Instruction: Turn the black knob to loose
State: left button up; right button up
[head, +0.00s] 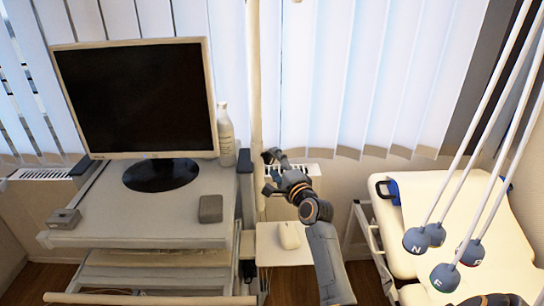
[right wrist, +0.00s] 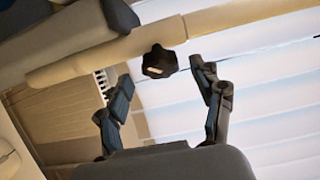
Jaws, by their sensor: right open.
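The black knob (right wrist: 159,61) is a small dark lobed knob on the cream pole (right wrist: 110,48) in the right wrist view. The pole stands upright beside the cart in the head view (head: 255,90). There I cannot tell the knob apart from the dark gripper. My right gripper (head: 268,172) is close to the pole, on its right side. In the right wrist view my right gripper (right wrist: 160,72) is open and empty, with the knob just beyond and between its fingertips. My left gripper is not in view.
Left of the pole, a cart (head: 150,236) carries a monitor (head: 135,95) and a white bottle (head: 226,135). A mouse (head: 289,236) lies on a small shelf (head: 270,252). A cream couch (head: 425,200) and hanging rods with grey weights (head: 416,240) are on the right.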

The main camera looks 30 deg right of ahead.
jog(key=shift+w+d, duration=0.15)
jog(key=shift+w, duration=0.55)
jog(key=shift+w+d, duration=0.1)
jog(key=shift+w, duration=0.6)
